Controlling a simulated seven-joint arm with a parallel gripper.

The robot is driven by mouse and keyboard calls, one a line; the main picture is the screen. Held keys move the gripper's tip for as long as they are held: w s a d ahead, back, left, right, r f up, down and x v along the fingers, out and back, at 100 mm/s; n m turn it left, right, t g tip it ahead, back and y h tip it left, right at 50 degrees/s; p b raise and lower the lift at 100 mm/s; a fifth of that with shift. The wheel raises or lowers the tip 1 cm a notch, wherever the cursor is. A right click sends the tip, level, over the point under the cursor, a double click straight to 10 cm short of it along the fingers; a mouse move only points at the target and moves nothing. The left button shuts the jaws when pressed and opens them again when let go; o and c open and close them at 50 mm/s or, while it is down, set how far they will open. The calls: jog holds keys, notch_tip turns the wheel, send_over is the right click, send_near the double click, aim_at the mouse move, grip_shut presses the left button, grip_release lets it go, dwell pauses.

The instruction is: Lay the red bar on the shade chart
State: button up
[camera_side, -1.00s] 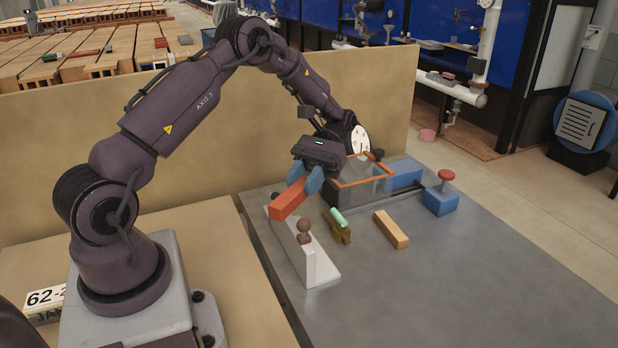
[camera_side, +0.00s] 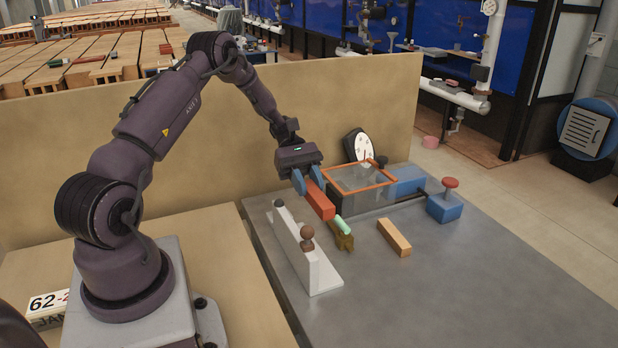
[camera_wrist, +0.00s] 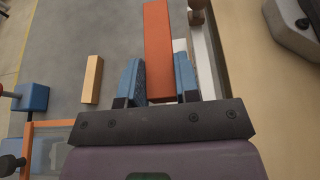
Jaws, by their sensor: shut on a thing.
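My gripper (camera_side: 308,181) is shut on the red bar (camera_side: 320,203), with its blue fingers at the bar's near-gripper end. The wrist view shows the bar (camera_wrist: 158,35) sticking out lengthwise beyond the fingers. In the side view the bar slants down to the right, between the white stand (camera_side: 318,275) and the orange-framed glass case (camera_side: 386,181). It appears to be above the grey table, but the gap is hard to judge. I cannot tell which thing is the shade chart.
A brown piece with a green bar (camera_side: 344,226) on it lies just below the red bar. A tan bar (camera_side: 394,237) lies to its right. A blue block with a red knob (camera_side: 444,206) stands further right. A tan wall (camera_side: 230,125) rises behind. The front right of the grey table (camera_side: 480,290) is clear.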

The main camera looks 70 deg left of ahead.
jog(key=shift+f, duration=3.1)
jog(key=shift+s+d+f, duration=0.1)
jog(key=shift+f, duration=1.55)
jog(key=shift+s+f, duration=0.1)
jog(key=shift+f, duration=1.55)
jog(key=o, duration=1.1)
jog(key=shift+c, duration=0.2)
jog(key=a+r+g+h, duration=0.1)
jog(key=a+r, duration=0.1)
jog(key=r, duration=0.6)
jog(key=a+r+m+g+h, duration=0.1)
jog(key=a+r, duration=0.2)
jog(key=r, duration=0.4)
jog(key=shift+w+r+m+h, duration=0.2)
jog(key=shift+r+m+h, duration=0.1)
jog(key=shift+r+h, duration=0.1)
